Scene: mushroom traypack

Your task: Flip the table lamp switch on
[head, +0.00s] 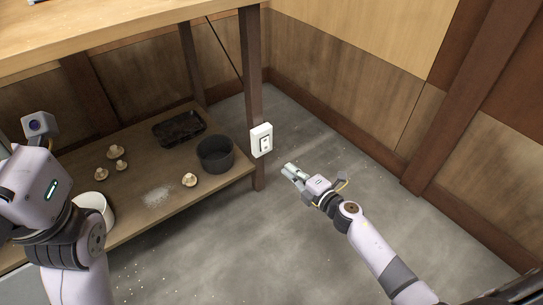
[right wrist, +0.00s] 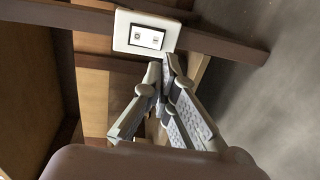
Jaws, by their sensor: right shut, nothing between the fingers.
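The lamp switch is a white plate with a dark-framed rocker (head: 264,144), fixed on the table's dark wooden leg. It also shows in the right wrist view (right wrist: 146,37), just beyond my fingertips. My right gripper (head: 289,170) is shut and empty. In the head view it is below and to the right of the switch, with its tips pointing toward the leg. In the right wrist view a small gap seems to lie between the fingertips and the plate; contact is not clear. My left arm is at the left edge of the head view; its gripper fingers cannot be made out.
The low shelf (head: 135,206) holds a dark pot (head: 215,154), a black tray (head: 179,128), a white bowl (head: 95,208), several mushrooms and a pale powder patch. The table top (head: 120,25) overhangs it. The grey floor to the right of the leg is clear up to the wood-panelled wall.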

